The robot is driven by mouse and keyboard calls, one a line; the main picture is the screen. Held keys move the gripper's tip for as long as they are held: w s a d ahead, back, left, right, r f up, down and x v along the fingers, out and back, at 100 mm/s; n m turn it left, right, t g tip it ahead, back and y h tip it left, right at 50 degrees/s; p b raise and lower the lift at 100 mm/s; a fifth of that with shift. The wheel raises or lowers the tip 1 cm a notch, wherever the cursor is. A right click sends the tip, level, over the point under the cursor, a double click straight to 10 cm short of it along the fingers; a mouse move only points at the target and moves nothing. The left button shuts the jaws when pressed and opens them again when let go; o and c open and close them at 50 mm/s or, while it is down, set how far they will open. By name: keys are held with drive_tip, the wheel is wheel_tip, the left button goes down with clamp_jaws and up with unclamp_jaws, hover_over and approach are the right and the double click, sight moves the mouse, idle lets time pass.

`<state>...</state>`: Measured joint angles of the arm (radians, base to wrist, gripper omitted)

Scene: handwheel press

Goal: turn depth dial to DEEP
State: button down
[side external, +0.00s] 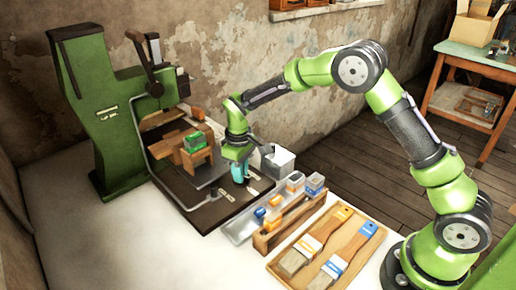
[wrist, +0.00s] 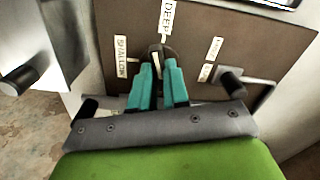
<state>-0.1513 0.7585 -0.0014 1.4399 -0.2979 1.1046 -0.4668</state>
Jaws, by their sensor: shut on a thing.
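The depth dial (wrist: 157,50) is a small dark knob on the brown base board (wrist: 275,42), with a pale stripe running roughly up the picture, toward the DEEP side. The DEEP label (wrist: 167,17) stands just above it, and the SHALLOW label (wrist: 121,62) lies to its left. My gripper (wrist: 158,66) has its teal fingers shut on the dial, one on each side. In the side external view my gripper (side external: 239,172) points down at the board's right part, and its fingers hide the dial there.
The green press (side external: 108,115) with its dark lever stands left. A wooden block holder with a green piece (side external: 194,142) sits behind the gripper. A grey box (side external: 278,160) is close on its right. A brush tray (side external: 330,250) and a parts tray (side external: 240,230) lie in front.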

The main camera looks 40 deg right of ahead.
drive_tip(key=shift+m, duration=1.7)
drive_tip(key=c, duration=1.1)
unclamp_jaws()
wheel_tip(320, 180, up, 17)
drive_tip(key=shift+f, duration=0.1)
